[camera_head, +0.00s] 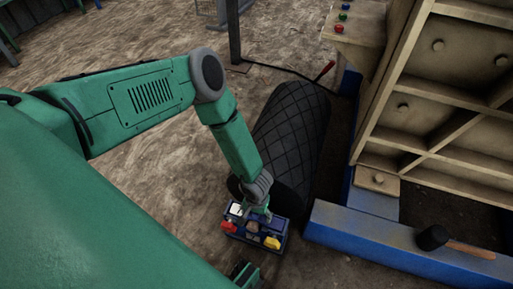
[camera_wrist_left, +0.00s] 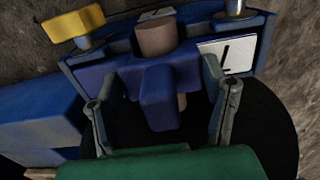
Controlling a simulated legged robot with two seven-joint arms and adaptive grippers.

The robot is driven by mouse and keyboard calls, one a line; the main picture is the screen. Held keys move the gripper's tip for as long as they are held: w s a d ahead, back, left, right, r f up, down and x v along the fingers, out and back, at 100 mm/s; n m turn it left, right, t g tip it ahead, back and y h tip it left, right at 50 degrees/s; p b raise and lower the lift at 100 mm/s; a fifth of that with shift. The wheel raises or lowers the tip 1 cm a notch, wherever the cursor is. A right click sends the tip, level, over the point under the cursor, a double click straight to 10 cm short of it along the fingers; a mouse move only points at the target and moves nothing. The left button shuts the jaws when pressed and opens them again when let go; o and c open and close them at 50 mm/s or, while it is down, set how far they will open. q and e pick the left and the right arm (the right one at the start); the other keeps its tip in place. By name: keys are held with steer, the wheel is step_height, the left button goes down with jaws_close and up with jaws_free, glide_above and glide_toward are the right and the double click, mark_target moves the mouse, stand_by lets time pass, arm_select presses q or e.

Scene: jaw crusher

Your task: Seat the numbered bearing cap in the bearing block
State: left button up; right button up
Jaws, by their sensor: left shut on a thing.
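The bearing block (camera_head: 262,238) is a dark blue housing on the ground at the lower middle, with red and yellow knobs on its near side. My left gripper (camera_head: 258,212) reaches down onto it from above. In the left wrist view, the gripper (camera_wrist_left: 160,82) is shut on a dark blue-violet piece with a raised grip, which looks like the bearing cap (camera_wrist_left: 158,98). A brown round shaft (camera_wrist_left: 155,37) shows just beyond the cap. A white plate marked with a stroke like a 1 (camera_wrist_left: 228,55) is beside it. Whether the cap touches its seat is hidden.
A large dark quilted cylinder (camera_head: 293,135) lies right behind the block. A blue beam (camera_head: 390,243) to the right carries a black-headed mallet (camera_head: 434,237). The beige crusher frame (camera_head: 440,90) stands at the right. Bare dirt is open at the left.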

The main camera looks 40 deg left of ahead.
arm_select(q)
steer(key=shift+w+a, duration=0.1)
steer(key=o, duration=1.6)
steer(key=shift+a+f, duration=0.1)
steer(key=shift+o, duration=0.5)
arm_select(e)
steer(key=shift+a+r, duration=0.15)
steer(key=shift+a, duration=0.25)
